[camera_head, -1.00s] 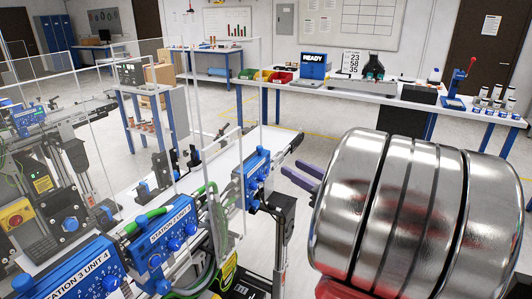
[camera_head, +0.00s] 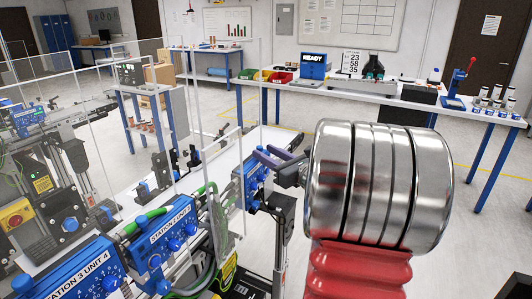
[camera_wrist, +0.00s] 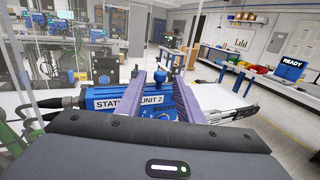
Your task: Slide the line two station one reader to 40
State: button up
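A blue unit (camera_head: 254,176) with knobs stands at the far end of the row in the head view, beside my gripper (camera_head: 270,155). Its lettering is not readable there. In the wrist view a blue unit (camera_wrist: 148,108) carries a white label reading "STATI…" and "UNIT 2". The middle of the label is hidden by a purple finger. A round blue knob (camera_wrist: 158,77) shows on top of it. My gripper (camera_wrist: 159,83) is open, with its two fingers apart on either side of the knob in the picture. I cannot tell whether they touch the unit.
Clear panels (camera_head: 150,90) and green hoses (camera_head: 212,205) are close by. A long bench (camera_head: 390,96) stands behind, with open floor before it.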

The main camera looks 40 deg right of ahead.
jog(key=shift+w, duration=0.65)
jog(key=shift+c, duration=0.6)
grip_shut()
jog(key=shift+r, duration=0.1)
